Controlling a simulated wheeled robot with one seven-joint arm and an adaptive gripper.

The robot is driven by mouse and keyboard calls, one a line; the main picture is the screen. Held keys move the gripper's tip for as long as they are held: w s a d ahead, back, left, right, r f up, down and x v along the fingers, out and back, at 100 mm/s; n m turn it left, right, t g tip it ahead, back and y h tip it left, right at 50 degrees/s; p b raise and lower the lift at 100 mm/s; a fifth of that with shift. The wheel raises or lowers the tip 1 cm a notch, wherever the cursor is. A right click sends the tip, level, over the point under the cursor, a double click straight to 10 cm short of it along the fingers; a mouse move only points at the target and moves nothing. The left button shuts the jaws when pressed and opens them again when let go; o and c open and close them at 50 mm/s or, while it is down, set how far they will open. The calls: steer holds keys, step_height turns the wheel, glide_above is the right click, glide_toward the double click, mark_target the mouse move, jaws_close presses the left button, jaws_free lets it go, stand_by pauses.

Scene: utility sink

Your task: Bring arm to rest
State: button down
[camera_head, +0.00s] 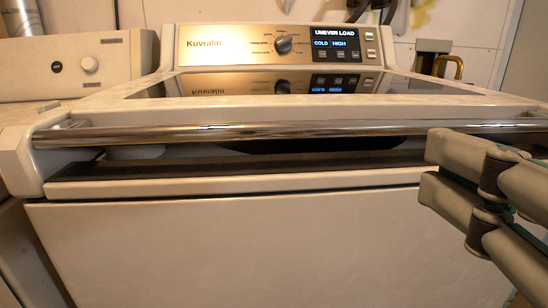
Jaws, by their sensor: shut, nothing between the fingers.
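My gripper (432,167) reaches in from the right edge of the head view. Its two grey fingers lie close together, shut and empty, with their tips pointing left. It appears in front of the right part of a white washing machine (250,250), below the right end of the chrome bar. I cannot tell whether it touches the machine. The rest of my arm is outside the view.
The chrome bar (250,133) runs across the washer's front edge, above a dark gap (250,160). The control panel (278,45) reads "UNEVER LOAD", "COLD", "HIGH". Another white appliance (65,68) stands at the left.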

steer(key=s+d+f+g+p, duration=0.1)
steer(key=d+f+g, duration=0.3)
steer(key=f+g, duration=0.55)
steer(key=d+f+g, duration=0.3)
steer(key=f+g, duration=0.4)
steer(key=f, duration=0.5)
step_height(320, 180, up, 40)
steer(key=t+p, duration=0.4)
steer(key=p, duration=3.4)
steer(key=shift+d+f, duration=0.15)
steer(key=shift+f, duration=0.05)
steer(key=shift+s, duration=0.1)
